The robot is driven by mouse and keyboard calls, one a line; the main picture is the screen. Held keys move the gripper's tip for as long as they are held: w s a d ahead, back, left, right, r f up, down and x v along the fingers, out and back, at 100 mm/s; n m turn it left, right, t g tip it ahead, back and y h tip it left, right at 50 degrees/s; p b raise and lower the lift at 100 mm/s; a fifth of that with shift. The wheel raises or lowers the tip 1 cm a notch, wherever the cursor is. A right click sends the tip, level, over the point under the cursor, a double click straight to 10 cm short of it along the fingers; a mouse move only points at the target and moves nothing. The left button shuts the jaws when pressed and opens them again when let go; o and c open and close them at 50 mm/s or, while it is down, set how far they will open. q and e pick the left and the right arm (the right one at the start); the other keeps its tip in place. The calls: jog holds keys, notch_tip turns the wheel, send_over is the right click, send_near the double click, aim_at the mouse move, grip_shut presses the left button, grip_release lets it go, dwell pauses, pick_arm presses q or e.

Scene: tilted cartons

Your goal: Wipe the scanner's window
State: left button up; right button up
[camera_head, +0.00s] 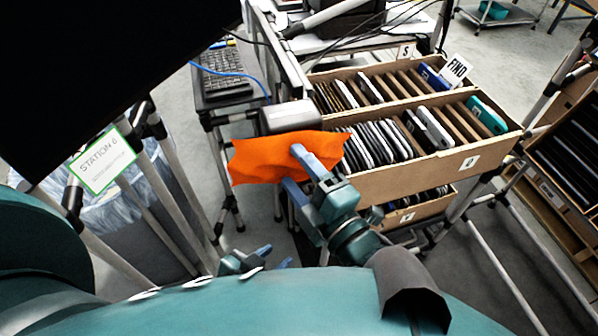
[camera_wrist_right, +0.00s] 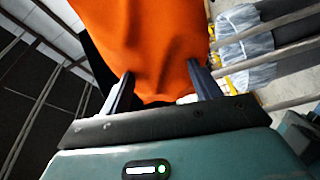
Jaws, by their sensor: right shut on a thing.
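An orange cloth (camera_head: 262,160) is held by my right gripper (camera_head: 294,168) in the middle of the head view. In the right wrist view the cloth (camera_wrist_right: 160,40) fills the space between the fingers of the right gripper (camera_wrist_right: 163,85). A grey box-shaped device (camera_head: 291,114), which looks like the scanner, is just behind the cloth's upper edge. I cannot tell whether the cloth touches it, and I see no window on it. My left gripper (camera_head: 275,256) is low in the head view, apart from the cloth, with its fingers spread and nothing visible between them.
Cardboard cartons (camera_head: 420,180) with several upright devices stand tilted on a rack to the right. A keyboard (camera_head: 221,73) lies on a shelf behind. A bin with a clear liner (camera_head: 120,205) and a "Station 6" sign (camera_head: 105,160) are at left. A dark panel blocks the upper left.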

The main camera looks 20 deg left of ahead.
jog(key=shift+w+a, duration=0.6)
jog(key=shift+w, duration=0.3)
jog(key=shift+w+d, duration=0.5)
jog(key=shift+d, duration=0.4)
jog(key=shift+w+d, duration=0.5)
jog(key=shift+d, duration=0.35)
jog(key=shift+w+r, duration=0.1)
jog(key=shift+s+a+p, duration=0.35)
jog(key=shift+s+a, duration=0.2)
jog(key=shift+a, duration=0.35)
jog(key=shift+s+a+p, duration=0.35)
jog(key=shift+s+a, duration=0.15)
jog(key=shift+a, duration=0.4)
jog(key=shift+s, duration=0.1)
jog(key=shift+s+d+p, duration=0.1)
jog(key=shift+s+p, duration=0.1)
jog(key=shift+p, duration=0.1)
jog(key=shift+s+d+p, duration=0.5)
jog(key=shift+s+d, duration=0.3)
jog(key=shift+s, duration=0.25)
jog(key=shift+s+d+p, duration=0.45)
jog(key=shift+s+d, duration=0.3)
jog(key=shift+s, duration=0.3)
